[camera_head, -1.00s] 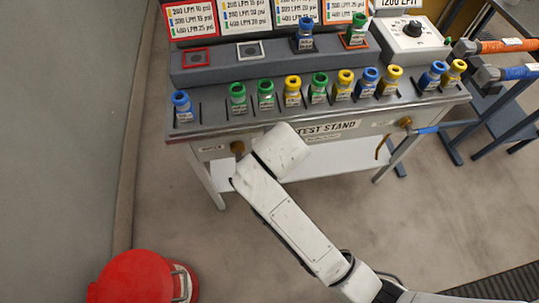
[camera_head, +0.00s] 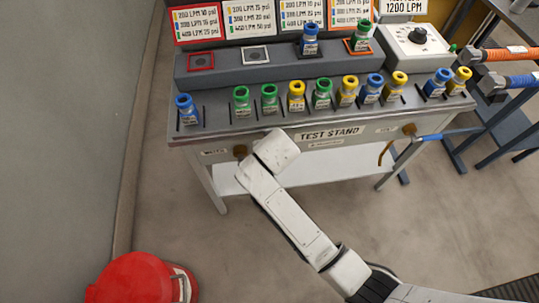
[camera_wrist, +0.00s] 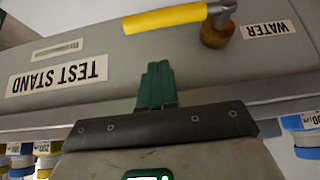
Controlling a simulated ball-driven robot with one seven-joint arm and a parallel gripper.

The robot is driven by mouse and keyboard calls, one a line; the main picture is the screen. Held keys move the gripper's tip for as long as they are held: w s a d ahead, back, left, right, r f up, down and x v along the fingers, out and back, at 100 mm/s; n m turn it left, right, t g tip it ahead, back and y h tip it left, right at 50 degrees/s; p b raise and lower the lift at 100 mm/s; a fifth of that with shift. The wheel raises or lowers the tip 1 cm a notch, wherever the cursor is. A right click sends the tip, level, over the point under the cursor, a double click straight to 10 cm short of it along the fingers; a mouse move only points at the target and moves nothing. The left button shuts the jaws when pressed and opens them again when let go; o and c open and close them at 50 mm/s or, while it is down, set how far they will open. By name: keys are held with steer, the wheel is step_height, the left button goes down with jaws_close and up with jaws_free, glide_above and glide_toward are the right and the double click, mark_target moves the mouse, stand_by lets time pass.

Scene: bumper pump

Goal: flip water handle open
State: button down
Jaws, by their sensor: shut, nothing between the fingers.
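The water handle (camera_wrist: 165,18) is a yellow lever at the top of the wrist view. It lies roughly along the stand's front face, joined by a grey metal piece to a brass valve (camera_wrist: 215,35) beside the upside-down WATER label (camera_wrist: 270,29). In the head view the brass fitting (camera_head: 240,151) shows left of my arm, which hides the yellow lever. My gripper (camera_wrist: 158,66) has dark green fingers, pressed together and empty. In the wrist picture its tips sit below the lever, with a visible gap. The gripper itself is hidden in the head view.
The grey test stand (camera_head: 215,125) carries a row of coloured bottle-like fittings along its front edge. A second brass fitting with a blue-handled lever (camera_head: 440,135) is at the right. A red round object (camera_head: 130,280) stands on the floor at lower left. The floor before the stand is mostly clear.

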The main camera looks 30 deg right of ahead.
steer(key=shift+s+a+f, duration=0.1)
steer(key=shift+s+f, duration=0.05)
steer(key=shift+f, duration=0.95)
steer(key=shift+s+f, duration=0.15)
steer(key=shift+f, duration=0.9)
steer(key=shift+s+d+f+m+t+y, duration=0.1)
steer(key=shift+d+f+m+t+y, duration=0.15)
steer(key=shift+f+y, duration=0.4)
steer(key=shift+s+d+f+m+t+y, duration=0.1)
steer(key=shift+d+f+m+t+y, duration=0.15)
steer(key=shift+f+y, duration=0.4)
steer(key=w+a+f+m+t+y+b, duration=0.1)
steer(key=f+y+b, duration=0.4)
steer(key=b, duration=0.6)
steer(key=a+f+m+t+y+b, duration=0.4)
steer(key=f+t+y+b, duration=0.1)
steer(key=b, duration=0.6)
steer(key=shift+w+a+f, duration=0.25)
steer(key=shift+w+f, duration=0.1)
steer(key=shift+w, duration=0.05)
steer(key=shift+a+b, duration=0.15)
steer(key=shift+b, duration=0.15)
